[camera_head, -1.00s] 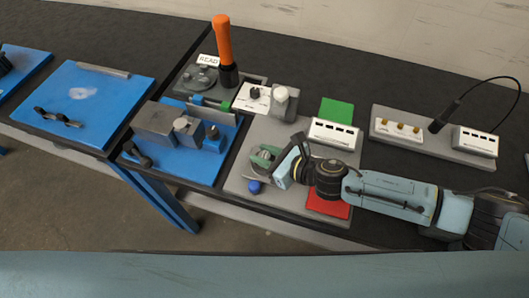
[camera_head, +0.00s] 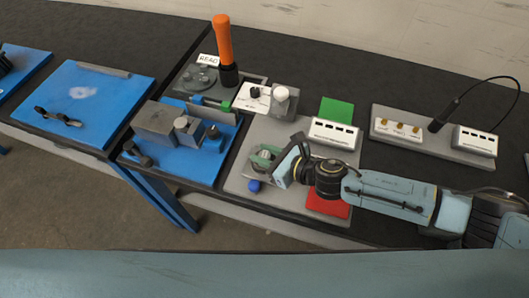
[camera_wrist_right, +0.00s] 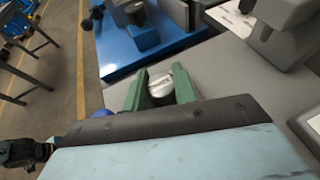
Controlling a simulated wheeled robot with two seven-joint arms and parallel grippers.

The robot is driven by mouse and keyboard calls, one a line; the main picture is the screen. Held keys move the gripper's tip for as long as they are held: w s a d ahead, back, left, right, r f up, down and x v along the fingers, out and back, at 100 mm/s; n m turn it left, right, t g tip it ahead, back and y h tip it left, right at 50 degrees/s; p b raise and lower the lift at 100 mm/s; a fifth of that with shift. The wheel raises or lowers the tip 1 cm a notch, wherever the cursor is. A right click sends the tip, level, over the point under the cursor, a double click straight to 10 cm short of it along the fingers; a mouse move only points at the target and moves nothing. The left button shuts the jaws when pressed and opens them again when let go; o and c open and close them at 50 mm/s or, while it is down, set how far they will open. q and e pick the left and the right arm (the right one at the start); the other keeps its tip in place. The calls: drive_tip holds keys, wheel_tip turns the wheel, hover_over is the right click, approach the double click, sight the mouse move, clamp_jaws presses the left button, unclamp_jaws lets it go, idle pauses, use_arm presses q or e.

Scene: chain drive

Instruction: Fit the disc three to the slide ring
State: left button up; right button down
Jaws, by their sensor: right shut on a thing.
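My right gripper (camera_head: 264,159) is over the front left part of the grey board (camera_head: 240,180). Its green fingers (camera_wrist_right: 158,92) are shut on a small silvery round piece (camera_wrist_right: 160,84), which shows between them in the right wrist view. The piece looks like the disc, but I cannot read which number it has. I cannot clearly identify the slide ring; the fingers and wrist cover part of the board. My left gripper is not in view.
A blue ball-shaped knob (camera_head: 254,187) is close in front of the fingers. A blue plate with a grey block (camera_head: 155,123) lies to the left. An orange-handled tool (camera_head: 223,45) stands behind. A red pad (camera_head: 327,206) and a white slotted box (camera_head: 335,134) are to the right.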

drive_tip(key=shift+f+b, duration=0.75)
drive_tip(key=shift+f, duration=0.2)
drive_tip(key=c, duration=1)
unclamp_jaws()
drive_tip(key=shift+c, duration=0.2)
drive_tip(key=v, duration=1.3)
drive_tip(key=shift+s+d+r, duration=0.1)
drive_tip(key=shift+d, duration=0.05)
